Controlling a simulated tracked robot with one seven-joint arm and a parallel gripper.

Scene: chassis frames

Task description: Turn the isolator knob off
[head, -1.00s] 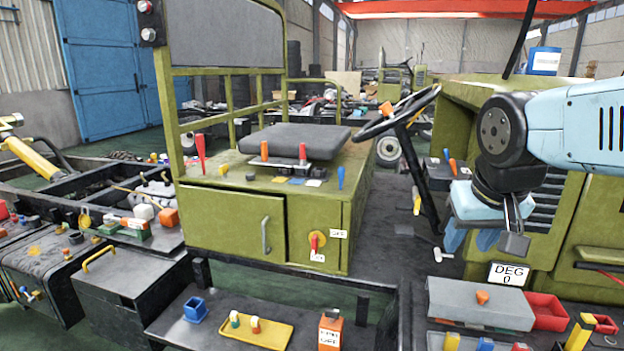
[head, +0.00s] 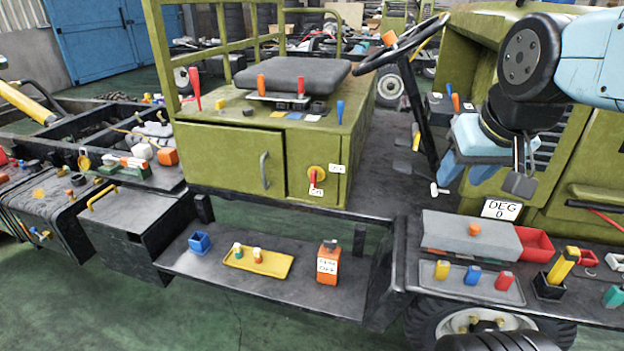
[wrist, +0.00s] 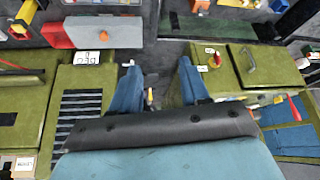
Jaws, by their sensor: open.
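The isolator knob (head: 315,176) is a red handle on a yellow disc, on the front of a green cabinet (head: 228,160) under the seat. The handle points down toward the lower white label (head: 316,192), which seems to read ON. A second label (head: 337,168), seemingly OFF, is to the right of the knob. The knob also shows small in the wrist view (wrist: 214,61), right of my fingers. My gripper (head: 465,180) has blue fingers, open and empty, well to the right of the knob. In the wrist view the gripper (wrist: 158,74) has a wide gap between its fingers.
A steering wheel (head: 402,44) and its column stand between the cabinet and my gripper. A lower shelf (head: 205,268) holds a blue cup, a yellow tray (head: 258,263) and an orange box (head: 328,266). A grey box (head: 470,238) and red bin are at lower right.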

